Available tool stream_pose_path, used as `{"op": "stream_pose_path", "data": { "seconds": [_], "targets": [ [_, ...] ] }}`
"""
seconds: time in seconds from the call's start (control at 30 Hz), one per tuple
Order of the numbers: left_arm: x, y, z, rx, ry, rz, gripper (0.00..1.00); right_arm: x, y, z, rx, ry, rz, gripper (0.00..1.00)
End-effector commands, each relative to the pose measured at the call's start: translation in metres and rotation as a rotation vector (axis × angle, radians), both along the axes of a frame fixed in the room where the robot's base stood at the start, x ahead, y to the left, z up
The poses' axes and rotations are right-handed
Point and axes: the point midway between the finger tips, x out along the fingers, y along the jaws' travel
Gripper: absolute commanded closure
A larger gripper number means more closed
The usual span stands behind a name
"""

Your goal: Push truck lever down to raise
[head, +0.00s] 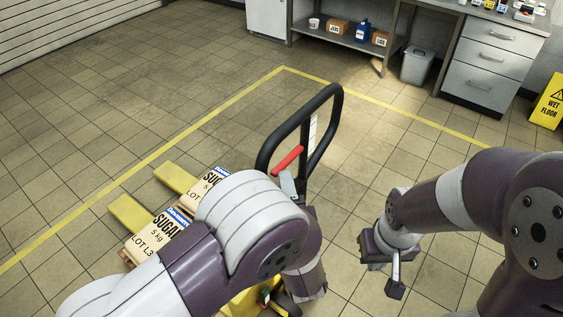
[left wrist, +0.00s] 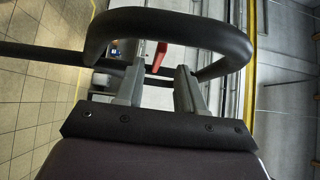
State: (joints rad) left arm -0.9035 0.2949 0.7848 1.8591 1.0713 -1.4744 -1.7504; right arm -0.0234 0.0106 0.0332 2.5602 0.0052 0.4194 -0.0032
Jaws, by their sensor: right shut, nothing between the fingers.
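The pallet truck has a black loop handle (head: 333,95) and a red lever (head: 288,160) inside the loop. In the left wrist view the loop (left wrist: 165,27) arches across the top, and the red lever (left wrist: 160,56) shows between and beyond the fingertips. My left gripper (left wrist: 158,72) is open, its two grey fingers apart. Contact with the lever cannot be told. In the head view my left arm hides most of that gripper and the truck's lower body. My right gripper (head: 395,288) is shut and empty, to the right of the handle and apart from it.
A yellow floor line (head: 225,107) runs behind the truck. A shelf (head: 340,40), grey bin (head: 417,65), drawer unit (head: 487,65) and wet floor sign (head: 550,102) stand at the back. Tiles between are clear.

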Motion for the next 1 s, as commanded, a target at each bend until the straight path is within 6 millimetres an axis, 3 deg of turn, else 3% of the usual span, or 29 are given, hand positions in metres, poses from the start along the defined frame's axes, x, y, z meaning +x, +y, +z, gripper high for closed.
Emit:
{"op": "stream_pose_path", "data": {
  "seconds": [0.1,0.3,0.7,0.73,0.83,1.0],
  "targets": [
    [0.027,0.005,0.002,0.000,0.000,0.003,0.62,0.000,0.000,0.007,0.000,0.000,0.000,1.00],
    [0.057,0.009,0.001,-0.002,0.001,0.001,0.62,0.000,0.000,0.012,0.000,0.000,0.000,1.00],
    [0.067,0.010,0.000,-0.002,0.002,-0.003,0.62,0.000,0.000,0.012,0.000,0.000,0.000,1.00],
    [0.067,0.010,0.000,-0.002,0.002,-0.002,0.68,0.000,0.000,0.012,0.000,0.000,0.000,1.00],
    [0.067,0.010,0.000,-0.002,0.002,-0.003,1.00,0.000,0.000,0.012,0.000,0.000,0.000,1.00],
    [0.067,0.010,-0.001,-0.003,0.000,-0.002,1.00,0.000,0.000,0.011,0.000,0.000,0.000,1.00]
  ]
}}
